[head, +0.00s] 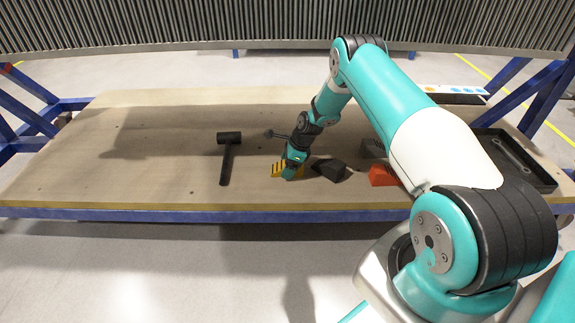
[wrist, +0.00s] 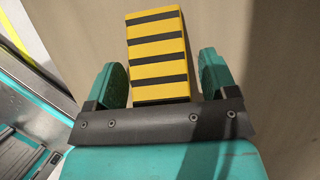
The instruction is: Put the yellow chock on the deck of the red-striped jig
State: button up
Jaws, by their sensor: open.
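The yellow chock (wrist: 158,58) with black stripes lies on the wooden bench. In the head view only part of the yellow chock (head: 277,170) shows beside my gripper (head: 291,168). In the wrist view my gripper (wrist: 163,68) is open, with one finger on each side of the chock's near part. Gaps show between the chock and both fingers, and its far end reaches beyond the fingertips. I cannot make out a red-striped jig in either view; my arm covers part of the bench's right side.
A black mallet (head: 228,155) lies left of my gripper. A black wedge-like block (head: 330,168), a red block (head: 382,175) and a grey block (head: 372,147) are to its right. A black tray (head: 546,181) lies at the right end.

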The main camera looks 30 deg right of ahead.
jog(key=p+v, duration=0.3)
jog(key=v, duration=0.4)
jog(key=shift+s+d+r, duration=0.1)
jog(key=shift+d+r, duration=0.05)
jog(key=shift+r, duration=0.15)
